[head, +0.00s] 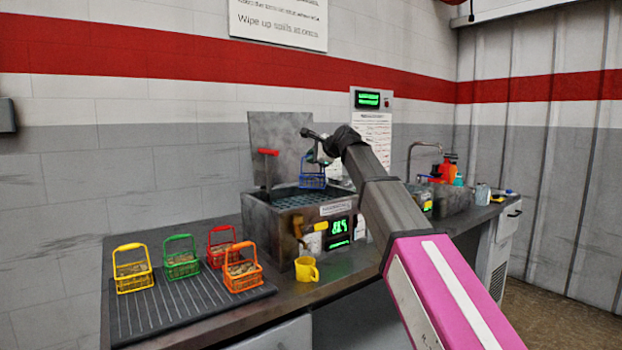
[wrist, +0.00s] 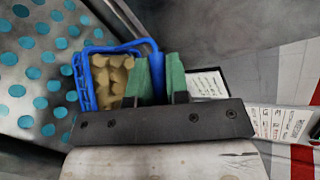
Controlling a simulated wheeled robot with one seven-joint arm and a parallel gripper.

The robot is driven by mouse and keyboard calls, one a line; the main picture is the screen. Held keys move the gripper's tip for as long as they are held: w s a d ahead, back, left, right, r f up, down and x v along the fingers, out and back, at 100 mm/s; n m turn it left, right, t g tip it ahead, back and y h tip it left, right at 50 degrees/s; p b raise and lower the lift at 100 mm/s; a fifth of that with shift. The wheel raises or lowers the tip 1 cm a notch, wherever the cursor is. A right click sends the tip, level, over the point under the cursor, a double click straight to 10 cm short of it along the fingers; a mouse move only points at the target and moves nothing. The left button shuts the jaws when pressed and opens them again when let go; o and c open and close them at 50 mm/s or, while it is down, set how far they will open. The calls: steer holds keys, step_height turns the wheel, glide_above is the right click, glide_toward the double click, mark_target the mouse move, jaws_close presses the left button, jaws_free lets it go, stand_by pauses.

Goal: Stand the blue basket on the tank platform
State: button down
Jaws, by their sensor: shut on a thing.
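The blue basket (head: 312,181) hangs upright from my gripper (head: 318,160) over the tank (head: 290,225) in the head view. In the wrist view the blue basket (wrist: 86,85) holds tan pieces, and the green fingers of my gripper (wrist: 160,78) are shut on its handle. The tank platform (head: 292,200) is a perforated plate at the tank's top; it also shows in the wrist view (wrist: 30,75) with teal holes. I cannot tell whether the basket's bottom touches the platform.
Yellow (head: 133,270), green (head: 181,258), red (head: 221,247) and orange (head: 243,270) baskets stand on a ribbed mat (head: 185,308) at left. A yellow mug (head: 306,270) stands before the tank. A raised lid (head: 282,145) and red-handled lever (head: 268,168) rise behind it.

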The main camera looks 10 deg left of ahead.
mark_target(311, 174)
steer(key=shift+f, duration=2.8)
steer(key=c, duration=1.1)
jaws_free()
steer(key=shift+f, duration=0.1)
steer(key=v, duration=1.2)
